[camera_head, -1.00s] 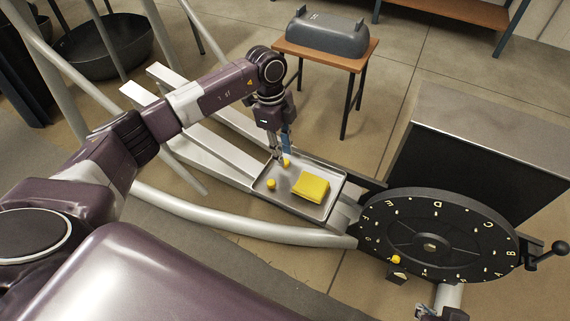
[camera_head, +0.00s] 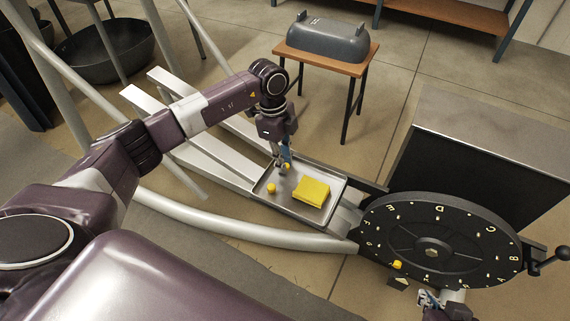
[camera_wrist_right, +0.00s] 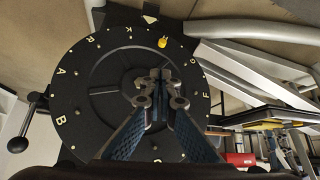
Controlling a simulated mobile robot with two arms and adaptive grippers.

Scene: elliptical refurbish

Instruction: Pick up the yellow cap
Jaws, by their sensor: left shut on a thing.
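A yellow cap (camera_head: 287,166) is at the fingertips of my left gripper (camera_head: 283,163), over the far left part of the metal tray (camera_head: 283,206). The left gripper is shut on this cap and points down; the fingers partly hide it. Whether the cap touches the tray I cannot tell. A second yellow cap (camera_head: 271,188) stands on the tray nearer to me. A third yellow cap (camera_head: 397,264) is on the lettered black dial (camera_head: 470,245), and it also shows in the right wrist view (camera_wrist_right: 162,43).
A crank handle (camera_head: 548,252) sticks out right of the dial. A dark cabinet (camera_head: 490,150) stands behind it. A small table (camera_head: 325,54) carries a grey case (camera_head: 327,38). A curved rail (camera_head: 230,233) runs in front.

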